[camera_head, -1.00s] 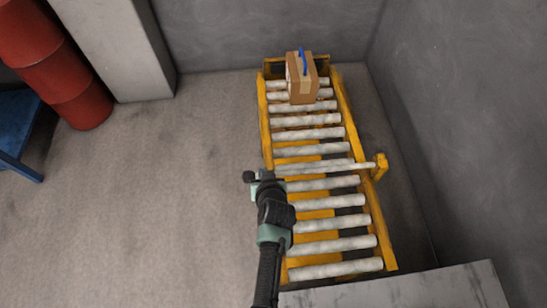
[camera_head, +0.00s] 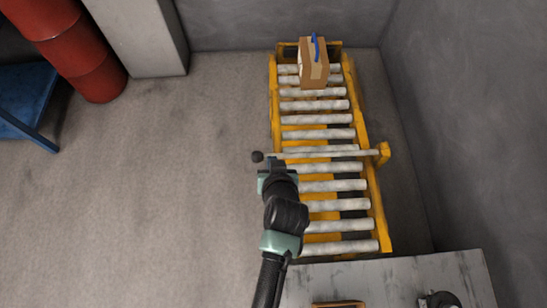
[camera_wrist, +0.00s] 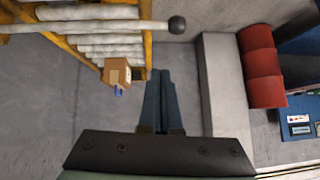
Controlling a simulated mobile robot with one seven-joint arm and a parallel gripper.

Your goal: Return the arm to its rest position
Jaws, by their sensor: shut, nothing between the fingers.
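My arm reaches up from the bottom of the head view, with my gripper (camera_head: 272,168) at the left edge of the yellow roller conveyor (camera_head: 272,110), near a lever bar with a dark ball end (camera_head: 257,156). In the wrist view my gripper (camera_wrist: 160,72) shows its two fingers side by side, shut, with nothing between them. The lever's ball (camera_wrist: 178,25) shows above the fingertips there, apart from them.
A cardboard box (camera_head: 313,70) with a blue strip sits at the conveyor's far end. A grey worktop (camera_head: 390,280) is at the bottom right. A red barrel (camera_head: 80,50), a blue table (camera_head: 25,105) and a pillar (camera_head: 140,35) stand left. The floor (camera_head: 170,180) left of the conveyor is clear.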

